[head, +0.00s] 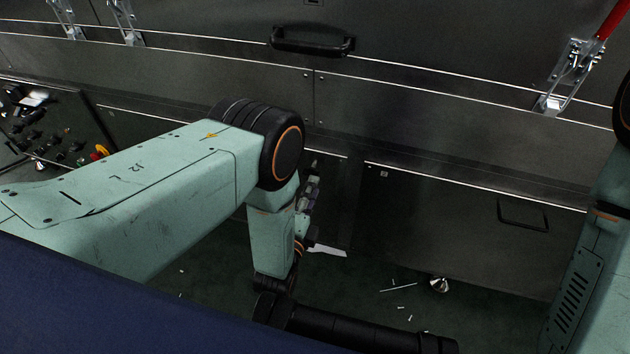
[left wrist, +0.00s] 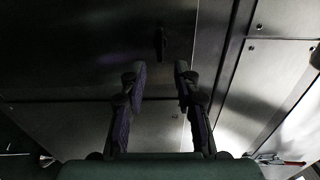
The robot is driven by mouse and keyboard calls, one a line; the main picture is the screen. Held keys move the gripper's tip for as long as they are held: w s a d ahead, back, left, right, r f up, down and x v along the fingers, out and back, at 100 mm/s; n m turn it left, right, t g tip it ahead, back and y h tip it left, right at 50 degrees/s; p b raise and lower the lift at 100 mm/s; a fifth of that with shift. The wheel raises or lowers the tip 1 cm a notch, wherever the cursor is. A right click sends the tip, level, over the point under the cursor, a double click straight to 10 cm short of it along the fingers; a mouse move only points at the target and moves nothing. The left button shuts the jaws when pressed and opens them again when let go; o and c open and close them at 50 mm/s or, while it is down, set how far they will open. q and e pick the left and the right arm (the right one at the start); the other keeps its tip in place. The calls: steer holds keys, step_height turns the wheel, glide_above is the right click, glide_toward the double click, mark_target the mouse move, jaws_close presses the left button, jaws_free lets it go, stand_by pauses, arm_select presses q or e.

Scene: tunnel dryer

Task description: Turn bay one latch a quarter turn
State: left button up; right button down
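A small dark upright handle, likely the bay one latch (left wrist: 161,45), stands on the dark panel in the left wrist view. My left gripper (left wrist: 160,78) has its two fingers apart with a clear gap between them. The latch shows beyond the fingertips, roughly in line with the gap; I see no contact. In the head view my left gripper (head: 309,188) is partly hidden behind my forearm, close to the lower dryer panel. The latch cannot be made out clearly there. My right arm shows at the right edge, but its gripper is out of view.
A black pull handle (head: 312,40) and a metal toggle clamp (head: 570,75) with a red grip are on the upper wall. A control panel (head: 50,130) is at left. A square handle (head: 522,213) is on the lower right panel. A metal funnel-like piece (head: 439,286) and scraps lie on the floor.

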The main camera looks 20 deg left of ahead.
arm_select(q)
steer(key=s, duration=0.3)
steer(key=shift+s, duration=0.3)
steer(key=shift+a, duration=0.1)
steer(key=s+a+n+g+y+p, duration=0.1)
steer(key=s+a+n+g+p, duration=0.55)
steer(key=s+n+g, duration=0.3)
steer(key=s+r+n+g+p, duration=0.2)
steer(key=s+r+n+g, duration=0.1)
steer(key=s, duration=0.7)
steer(key=s+a+r+n+g+p, duration=0.1)
steer(key=s+r+n+g, duration=0.3)
steer(key=s, duration=0.6)
steer(key=shift+s+a+r+n+g+p, duration=0.2)
steer(key=shift+s+n+g+p, duration=0.2)
steer(key=shift+n+g+p, duration=0.6)
steer(key=shift+n+t+b, duration=0.25)
steer(key=shift+b, duration=0.05)
